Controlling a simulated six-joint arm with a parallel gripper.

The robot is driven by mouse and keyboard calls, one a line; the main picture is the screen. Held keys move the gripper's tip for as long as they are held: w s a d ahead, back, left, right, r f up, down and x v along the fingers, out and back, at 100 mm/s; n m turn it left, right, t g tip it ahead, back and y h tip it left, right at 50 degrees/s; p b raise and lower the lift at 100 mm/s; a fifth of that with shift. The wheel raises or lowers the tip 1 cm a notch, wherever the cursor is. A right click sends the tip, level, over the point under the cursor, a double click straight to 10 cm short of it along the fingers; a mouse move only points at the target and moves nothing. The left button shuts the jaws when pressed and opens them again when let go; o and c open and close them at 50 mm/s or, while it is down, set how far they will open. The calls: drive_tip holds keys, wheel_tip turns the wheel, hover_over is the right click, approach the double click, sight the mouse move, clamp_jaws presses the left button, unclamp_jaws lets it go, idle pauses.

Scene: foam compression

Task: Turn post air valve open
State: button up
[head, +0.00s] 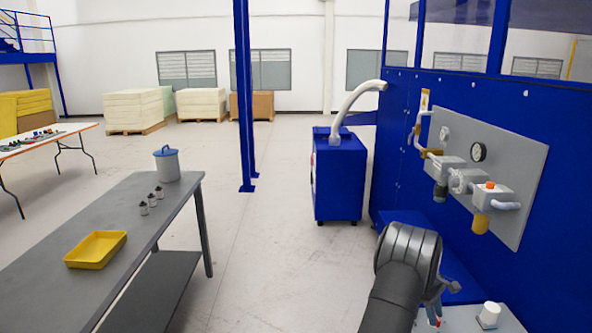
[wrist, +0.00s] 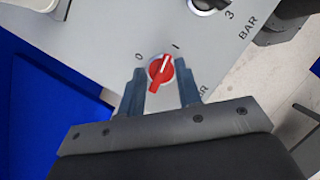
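A red rotary knob (wrist: 161,70) with a white pointer line sits on a light grey panel (wrist: 100,40) in the wrist view, beside the printed marks 0 and I. Its pointer slants up and slightly right, between the marks and nearer to I. My gripper (wrist: 160,76) is open, with one dark finger on each side of the knob. Narrow gaps seem to show between the fingers and the knob; contact is not clear. In the head view my gripper (head: 441,290) is low at the right, over the light panel, and my wrist hides most of the knob.
A black dial (wrist: 205,4) marked 3 BAR lies up and right of the red knob. A white knob (head: 489,314) stands on the low panel. A grey wall plate (head: 520,160) carries a gauge and pipe fittings. A workbench (head: 45,225) stands at the left.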

idle(0.4)
wheel_tip(320, 180, up, 17)
drive_tip(key=m+t+y, duration=0.3)
drive_tip(key=m, duration=0.5)
drive_tip(key=f, duration=1.7)
drive_tip(key=shift+s+d, duration=0.2)
drive_tip(key=shift+r, duration=0.1)
